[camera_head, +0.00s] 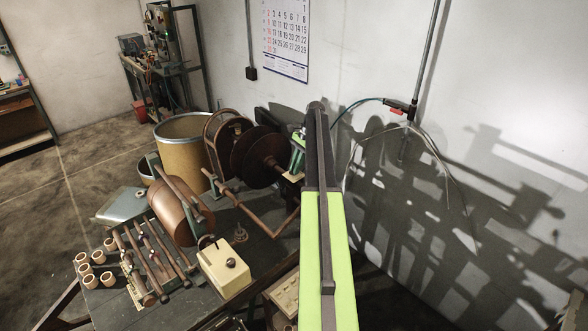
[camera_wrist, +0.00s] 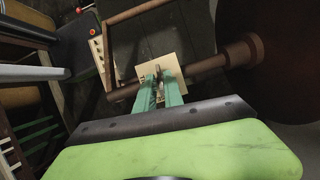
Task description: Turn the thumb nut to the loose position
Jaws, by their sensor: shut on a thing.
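My gripper (camera_wrist: 160,82) is shut, its two green fingers close together in front of a square cream plate (camera_wrist: 178,66). A small dark piece between the fingertips, which I take for the thumb nut (camera_wrist: 159,69), is mostly hidden by them. The plate sits beside a brown shaft (camera_wrist: 208,64) that runs right to a large dark disc (camera_wrist: 285,50). In the head view my gripper (camera_head: 297,158) is beyond my green arm, at the right of the brown discs (camera_head: 259,156). The nut's angle cannot be read.
A brown bar frame (camera_head: 262,222) extends in front of the discs. A cream box with a black knob (camera_head: 225,268), a copper-brown drum (camera_head: 180,211) and several small cups (camera_head: 90,281) stand on the dark bench. The wall is close on the right.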

